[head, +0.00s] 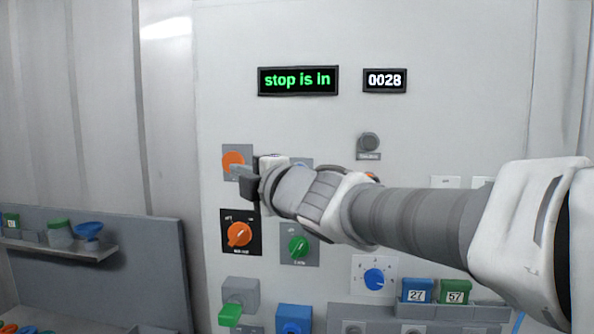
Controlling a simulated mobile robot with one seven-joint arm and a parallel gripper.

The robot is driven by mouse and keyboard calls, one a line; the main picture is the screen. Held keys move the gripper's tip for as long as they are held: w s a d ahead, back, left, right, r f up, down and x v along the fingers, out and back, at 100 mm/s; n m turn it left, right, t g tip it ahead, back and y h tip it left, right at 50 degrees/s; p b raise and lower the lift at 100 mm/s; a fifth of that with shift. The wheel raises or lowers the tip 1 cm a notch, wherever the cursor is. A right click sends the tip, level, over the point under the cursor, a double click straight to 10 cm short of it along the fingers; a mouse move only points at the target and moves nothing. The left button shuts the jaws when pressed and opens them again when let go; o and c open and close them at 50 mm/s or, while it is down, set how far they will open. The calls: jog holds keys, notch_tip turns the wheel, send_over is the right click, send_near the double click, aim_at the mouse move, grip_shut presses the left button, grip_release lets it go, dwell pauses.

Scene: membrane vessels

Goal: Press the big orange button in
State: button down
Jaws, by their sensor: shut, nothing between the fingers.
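A big round orange button (232,158) sits on a grey square plate on the upright panel, left of centre. My gripper (240,173) is shut and empty, with its fingertips at the lower right part of this button. They look to be touching or very close to it; the exact contact is hidden. My arm reaches in from the right. The display (298,80) above reads "stop is in" in green.
An orange knob (239,234) and a green knob (298,246) sit just below my gripper. A blue knob (374,279) is lower right. A counter (384,80) reads 0028. My arm hides part of the panel, including most of another orange part.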

jog(key=shift+v, duration=2.65)
jog(key=shift+a, duration=0.1)
